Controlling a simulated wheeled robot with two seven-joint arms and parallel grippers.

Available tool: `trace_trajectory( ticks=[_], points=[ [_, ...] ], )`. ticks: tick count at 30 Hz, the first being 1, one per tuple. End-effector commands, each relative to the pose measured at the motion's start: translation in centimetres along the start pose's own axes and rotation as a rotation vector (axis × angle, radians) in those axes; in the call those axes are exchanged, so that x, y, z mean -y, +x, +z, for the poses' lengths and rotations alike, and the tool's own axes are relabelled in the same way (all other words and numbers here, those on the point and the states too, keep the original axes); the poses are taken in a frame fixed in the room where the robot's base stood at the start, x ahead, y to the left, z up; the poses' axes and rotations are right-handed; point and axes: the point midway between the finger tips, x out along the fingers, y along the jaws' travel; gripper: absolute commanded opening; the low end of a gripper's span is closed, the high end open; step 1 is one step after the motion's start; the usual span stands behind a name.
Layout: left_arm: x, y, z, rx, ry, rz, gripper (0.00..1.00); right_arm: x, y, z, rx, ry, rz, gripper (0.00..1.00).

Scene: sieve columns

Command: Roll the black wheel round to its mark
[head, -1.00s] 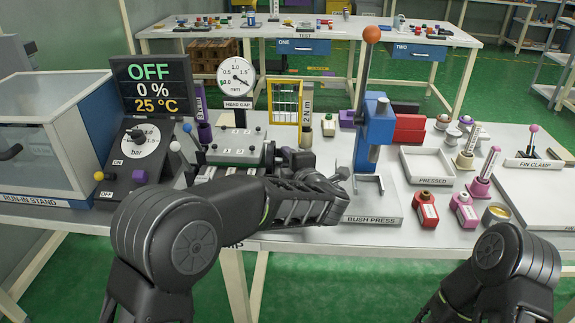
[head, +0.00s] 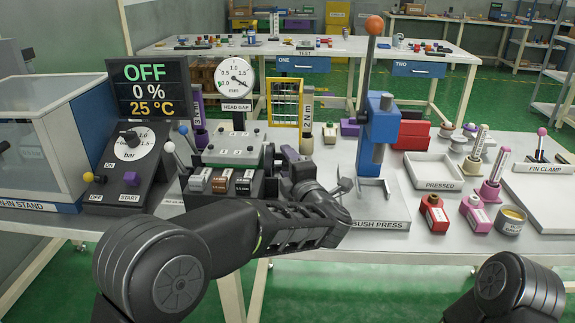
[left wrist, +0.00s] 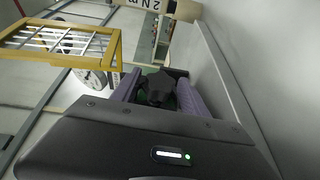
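The black wheel (head: 269,158) is on the right side of the grey head-gap fixture (head: 231,147), below the round dial (head: 235,77). My left gripper (head: 283,154) comes to it from the right, its purple fingers pointing at the wheel. In the left wrist view a lobed black part, apparently the wheel (left wrist: 158,88), sits between the two purple fingers of that gripper (left wrist: 158,98). Whether the fingers touch it is unclear. The wheel's mark cannot be made out. My right gripper is out of view; only part of the right arm shows.
Labelled blocks (head: 221,180) stand in front of the fixture. The blue bush press (head: 379,128) is close to the right of my left wrist. A yellow-framed grid (head: 285,102) stands behind. The run-in console (head: 136,165) is at the left.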

Motion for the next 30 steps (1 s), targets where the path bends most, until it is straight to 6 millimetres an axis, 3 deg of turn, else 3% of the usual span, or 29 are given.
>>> trace_trajectory(
  ticks=[11,24,30],
  points=[
    [-0.1,-0.4,0.1,0.001,0.000,0.000,0.56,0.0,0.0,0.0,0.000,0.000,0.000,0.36],
    [-0.1,-6.7,0.1,0.002,0.000,0.000,0.56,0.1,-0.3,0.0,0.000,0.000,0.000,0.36],
    [0.0,-7.8,0.0,-0.001,0.000,0.000,0.56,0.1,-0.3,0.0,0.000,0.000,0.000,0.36]
  ],
)
